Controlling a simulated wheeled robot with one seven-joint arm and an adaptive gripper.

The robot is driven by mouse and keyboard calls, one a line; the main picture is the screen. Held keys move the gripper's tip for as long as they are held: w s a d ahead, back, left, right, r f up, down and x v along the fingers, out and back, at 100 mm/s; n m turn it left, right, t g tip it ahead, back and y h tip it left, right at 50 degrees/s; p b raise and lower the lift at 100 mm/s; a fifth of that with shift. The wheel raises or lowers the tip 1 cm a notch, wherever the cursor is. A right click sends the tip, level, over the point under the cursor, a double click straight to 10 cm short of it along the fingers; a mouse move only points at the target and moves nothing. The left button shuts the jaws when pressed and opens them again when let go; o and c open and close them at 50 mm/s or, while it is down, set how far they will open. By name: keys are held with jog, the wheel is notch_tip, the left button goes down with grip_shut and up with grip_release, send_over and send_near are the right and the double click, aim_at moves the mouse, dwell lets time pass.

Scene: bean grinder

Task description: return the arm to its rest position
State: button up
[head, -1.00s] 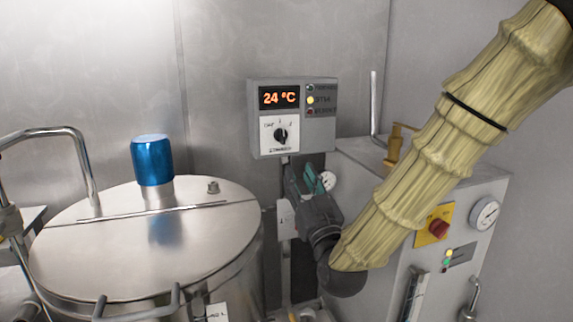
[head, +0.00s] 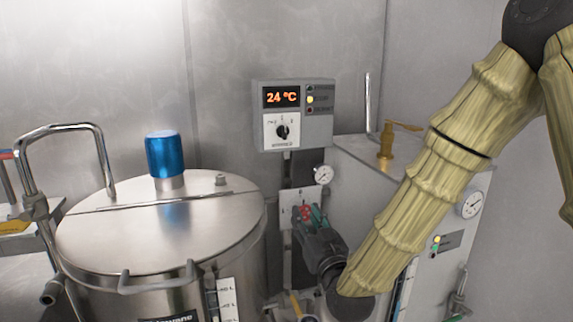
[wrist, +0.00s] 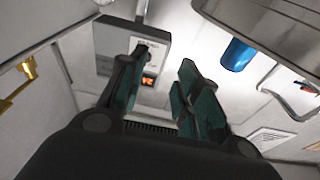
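My gripper (head: 312,217) is below the grey control box (head: 291,116) in the head view, its teal fingertips pointing up and left. In the wrist view my gripper (wrist: 160,85) shows two teal-padded fingers apart with nothing between them. The control box (wrist: 118,42) appears beyond the left finger there. The box has a lit 24 °C display, a black rotary knob (head: 282,132) and a lit yellow lamp. My arm, in a ribbed tan sleeve, comes down from the upper right and hides part of the machine behind it.
A steel vessel (head: 110,235) with a blue cap (head: 164,154) and bent handles stands at the left. A grey cabinet (head: 365,160) with a brass valve (head: 386,145) and round gauge (head: 471,204) is at the right, behind my arm. A small gauge (head: 323,174) is just above the gripper.

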jog(key=s+d+f+m+g+h+p, duration=0.1)
jog(key=s+d+f+g, duration=0.2)
jog(key=f, duration=0.8)
jog(key=s+d+f+g+h, duration=0.1)
jog(key=s+d+f+g, duration=0.2)
jog(key=f, duration=0.7)
jog(key=s+d+f+m+g+h+p, duration=0.1)
jog(key=s+f+g, duration=0.3)
jog(key=f, duration=0.7)
jog(key=s+d+f+g+h, duration=0.1)
jog(key=s+d+f+g, duration=0.2)
jog(key=s+f, duration=0.3)
jog(key=s+d+f+m+g+h+p, duration=0.1)
jog(key=s+d+f+g, duration=0.2)
jog(key=s, duration=1.2)
jog(key=s+d+f+g, duration=0.3)
jog(key=s+d+f, duration=0.1)
jog(key=s+f, duration=0.5)
jog(key=shift+s+d+f+m+h, duration=0.3)
jog(key=shift+s+d+h, duration=0.1)
jog(key=shift+s, duration=0.3)
